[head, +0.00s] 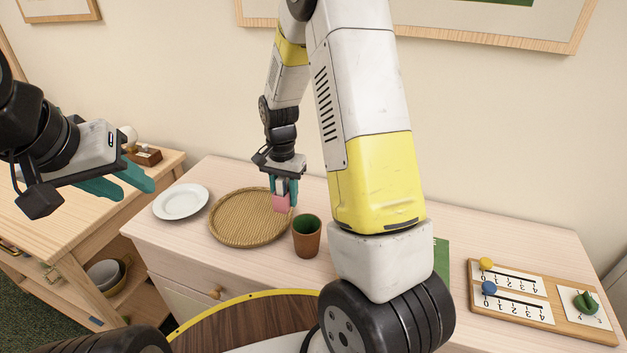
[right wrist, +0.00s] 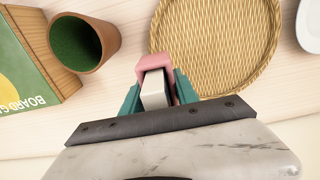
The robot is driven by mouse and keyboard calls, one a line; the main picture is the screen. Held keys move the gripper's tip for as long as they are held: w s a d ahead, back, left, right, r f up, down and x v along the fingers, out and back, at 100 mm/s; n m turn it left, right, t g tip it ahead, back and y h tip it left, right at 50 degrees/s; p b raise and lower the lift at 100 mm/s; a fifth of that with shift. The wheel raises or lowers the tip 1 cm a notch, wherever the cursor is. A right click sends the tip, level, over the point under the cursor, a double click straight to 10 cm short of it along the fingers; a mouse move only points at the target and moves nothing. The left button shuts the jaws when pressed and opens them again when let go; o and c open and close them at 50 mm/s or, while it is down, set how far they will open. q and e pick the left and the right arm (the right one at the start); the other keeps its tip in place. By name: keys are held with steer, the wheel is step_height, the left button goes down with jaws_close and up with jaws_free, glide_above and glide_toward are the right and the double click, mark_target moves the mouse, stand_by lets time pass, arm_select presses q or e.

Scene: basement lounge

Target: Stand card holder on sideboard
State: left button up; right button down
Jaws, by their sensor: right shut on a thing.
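The card holder (head: 281,203) is a small pink piece; in the right wrist view the pink holder (right wrist: 170,68) has a white block, perhaps cards, against it. My right gripper (head: 285,192) is shut on it, teal fingers (right wrist: 158,95) on either side. The holder is by the right rim of the round woven tray, over the pale wooden sideboard (head: 185,240). I cannot tell whether it touches the surface. My left gripper (head: 138,190) is open and empty, in the air at the left.
The woven tray (head: 238,237) and a white plate (head: 181,202) lie on the sideboard's left part. A brown cup (head: 307,240) with green inside stands right of the tray. A green box (right wrist: 30,70) is beside it. A wooden score board (head: 520,325) with pegs lies far right.

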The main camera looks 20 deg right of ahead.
steer(key=shift+w+d+f, duration=0.1)
steer(key=shift+f, duration=0.4)
steer(key=shift+w+d+f, duration=0.1)
steer(key=shift+f, duration=0.35)
steer(key=w+d, duration=0.1)
steer(key=d, duration=0.4)
steer(key=w+d+f, duration=0.1)
steer(key=w+d, duration=0.1)
steer(key=d, duration=0.2)
steer(key=w+d, duration=0.2)
steer(key=d, duration=0.3)
steer(key=shift+d+f, duration=0.3)
steer(key=shift+d, duration=0.05)
steer(key=shift+d+f, duration=0.2)
steer(key=shift+f, duration=1.6)
steer(key=c, duration=0.9)
jaws_free()
steer(key=shift+f, duration=0.1)
